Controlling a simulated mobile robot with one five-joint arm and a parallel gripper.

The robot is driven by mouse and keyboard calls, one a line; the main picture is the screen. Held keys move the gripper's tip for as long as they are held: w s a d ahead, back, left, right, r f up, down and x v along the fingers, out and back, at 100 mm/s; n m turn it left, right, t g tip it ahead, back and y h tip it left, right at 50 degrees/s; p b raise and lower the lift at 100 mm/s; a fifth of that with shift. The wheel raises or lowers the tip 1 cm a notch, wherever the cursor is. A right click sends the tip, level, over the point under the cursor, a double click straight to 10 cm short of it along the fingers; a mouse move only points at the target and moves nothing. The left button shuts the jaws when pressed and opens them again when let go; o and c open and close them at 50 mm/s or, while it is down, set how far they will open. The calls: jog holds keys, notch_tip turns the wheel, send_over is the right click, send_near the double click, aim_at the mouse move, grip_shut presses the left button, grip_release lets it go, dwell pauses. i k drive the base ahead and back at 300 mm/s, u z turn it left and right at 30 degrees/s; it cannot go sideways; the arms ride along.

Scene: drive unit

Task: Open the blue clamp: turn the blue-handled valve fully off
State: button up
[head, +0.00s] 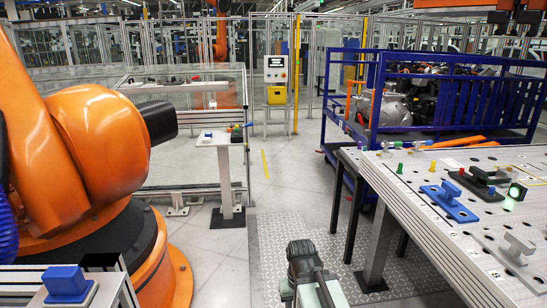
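A blue clamp-like fixture with a raised blue handle (449,201) lies on the perforated white table at the right. A small blue piece (207,135) is on the pedestal near the centre left. I cannot tell which blue part is the valve, or its setting. My gripper (304,262) appears at the bottom centre, above the floor and left of the white table, apart from all the blue parts. Its fingers are not clear, and I see nothing held in it.
The white table (414,203) also bears a dark red-handled fixture (478,181), a grey fixture (515,247) and small coloured pegs. A blue cart (400,135) stands behind it. A large orange robot (85,150) fills the left. Floor (295,185) is clear between pedestal and table.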

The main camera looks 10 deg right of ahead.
aim_at(417, 142)
jog(key=i, duration=1.65)
jog(key=z, duration=1.55)
